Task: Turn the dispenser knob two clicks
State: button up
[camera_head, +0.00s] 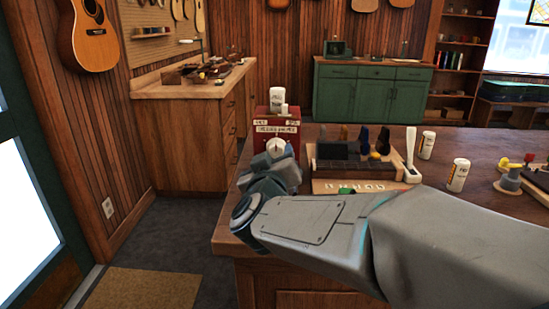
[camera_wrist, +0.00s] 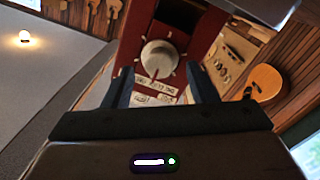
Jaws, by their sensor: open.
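The dispenser (camera_head: 290,128) is a red box with a pale label, standing at the left end of the wooden counter. Its round whitish knob (camera_wrist: 159,59) faces my gripper in the wrist view, with a pointer line running down toward the label. In the head view the knob (camera_head: 276,147) shows just above my wrist. My gripper (camera_wrist: 162,82) is open, its two dark fingers apart in front of the dispenser. In the wrist view the knob appears between and beyond the fingertips. I cannot tell whether the fingers touch it. In the head view my wrist hides the dispenser's lower part.
White canisters stand on top of the dispenser (camera_head: 277,98) and at the right of the counter (camera_head: 458,175). A dark tray (camera_head: 352,165) with small items and a white-handled tool (camera_head: 410,155) stand right of the dispenser.

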jog(key=shift+w+d, duration=0.1)
jog(key=shift+w, duration=0.95)
jog(key=c, duration=1)
jog(key=shift+o, duration=0.2)
jog(key=shift+m, duration=0.3)
